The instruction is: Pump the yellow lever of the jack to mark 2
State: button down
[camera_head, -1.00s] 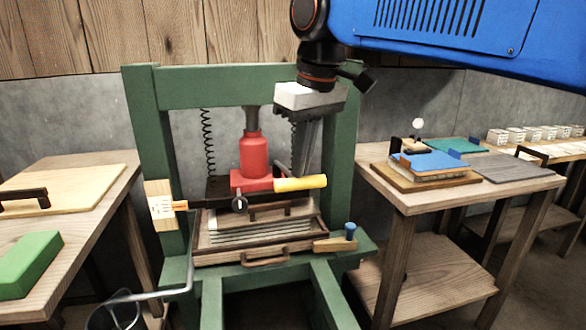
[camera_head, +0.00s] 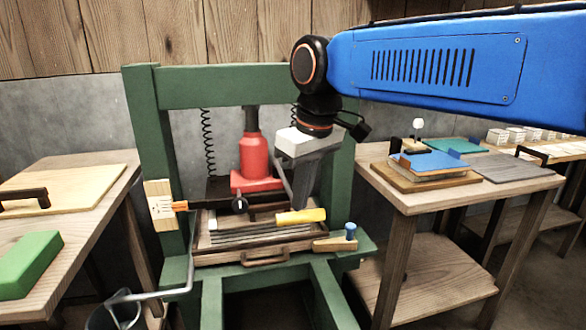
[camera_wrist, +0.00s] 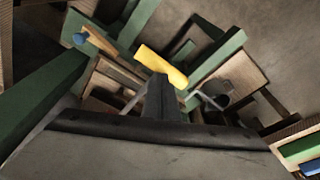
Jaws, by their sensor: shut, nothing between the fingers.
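The red jack (camera_head: 254,160) stands inside the green press frame. Its yellow lever (camera_head: 301,216) now sits low, just above the wooden mould (camera_head: 240,235); the wrist view also shows the yellow lever (camera_wrist: 162,66). My gripper (camera_head: 298,203) is shut and empty, pointing down, with its tips at the lever's left part. I cannot tell whether they touch it. An orange pointer (camera_head: 180,206) lies against the pale mark scale (camera_head: 160,206) on the left post. The scale's marks are too small to read.
The green press frame (camera_head: 141,110) surrounds the jack, with posts on both sides. A blue-knobbed wooden latch (camera_head: 335,244) sits at its front right. A bucket (camera_head: 117,315) hangs at the lower left. Tables stand left and right, the right one holding a blue-topped stack (camera_head: 430,163).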

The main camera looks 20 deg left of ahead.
jog(key=shift+f, duration=2.75)
notch_tip(320, 180, up, 13)
jog(key=shift+f, duration=0.15)
dwell(1.3)
jog(key=shift+r, duration=0.2)
notch_tip(320, 180, up, 6)
send_over(301, 218)
jog(key=w, duration=0.2)
jog(key=shift+s+a+f, duration=0.1)
jog(key=shift+s+a, duration=0.15)
